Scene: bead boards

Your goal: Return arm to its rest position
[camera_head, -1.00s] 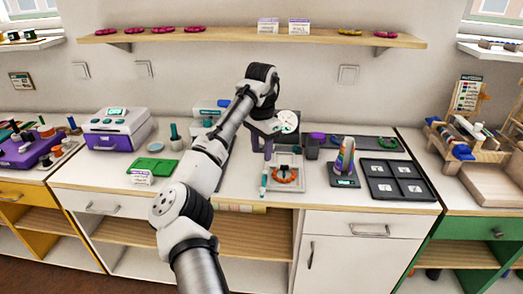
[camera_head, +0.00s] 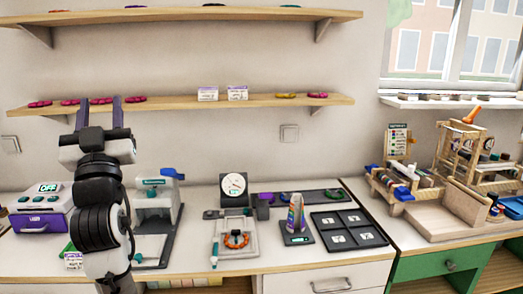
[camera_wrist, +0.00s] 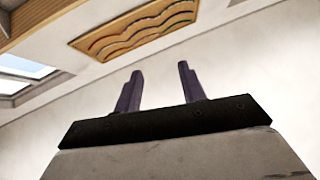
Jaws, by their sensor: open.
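My gripper (camera_head: 100,113) is raised at the left of the head view, with its fingers pointing up in front of the wall. Its two purple-grey fingers are apart with nothing between them. The wrist view also shows my gripper (camera_wrist: 159,90) open and empty, against the upper wall and ceiling. My arm is folded upright and hides part of the counter behind it.
The counter holds a white device reading OFF (camera_head: 42,208), a white press (camera_head: 155,210), a dial gauge (camera_head: 234,187), an orange bead ring (camera_head: 236,240), a cone of colours (camera_head: 296,215) and a dark tray (camera_head: 348,232). A shelf (camera_head: 190,103) runs behind my gripper. Wooden racks (camera_head: 465,170) stand right.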

